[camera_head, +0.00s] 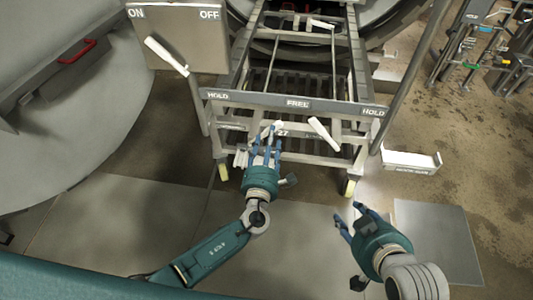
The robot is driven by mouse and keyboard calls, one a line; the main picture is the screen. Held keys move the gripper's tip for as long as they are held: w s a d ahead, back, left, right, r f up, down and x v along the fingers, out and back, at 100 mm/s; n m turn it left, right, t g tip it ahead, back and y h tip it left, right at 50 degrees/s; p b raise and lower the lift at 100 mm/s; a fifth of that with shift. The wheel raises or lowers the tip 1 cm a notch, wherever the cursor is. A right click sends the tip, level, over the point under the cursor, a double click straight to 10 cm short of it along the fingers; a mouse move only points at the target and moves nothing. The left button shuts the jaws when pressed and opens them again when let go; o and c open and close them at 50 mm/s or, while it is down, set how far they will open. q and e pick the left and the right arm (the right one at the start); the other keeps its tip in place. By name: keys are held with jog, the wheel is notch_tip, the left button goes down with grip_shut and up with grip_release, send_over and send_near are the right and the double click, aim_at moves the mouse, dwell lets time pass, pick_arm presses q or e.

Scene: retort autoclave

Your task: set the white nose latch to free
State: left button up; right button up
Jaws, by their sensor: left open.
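A trolley stands in front of the round vessel. A plate across its near end (258,101) reads HOLD at the left, FREE in the middle and HOLD at the right. Below it is a white lever (323,134), slanting down to the right, its upper end between FREE and the right HOLD. Another white piece (274,127) shows behind my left fingers. I cannot tell for sure which is the nose latch. My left gripper (264,147) is open, fingers up at the trolley's front bars; contact is unclear. My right gripper (354,221) is open and empty, lower right, apart from the trolley.
A box marked ON and OFF (178,35) with a white lever (166,56) stands at the left. A white tray-like bracket (410,161) lies right of the trolley. A grey floor plate (437,240) is at the lower right. Piping (488,50) stands at the upper right.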

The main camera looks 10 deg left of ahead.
pick_arm(q)
jog(key=s, duration=0.6)
jog(key=shift+s, duration=0.3)
jog(key=shift+a, duration=0.15)
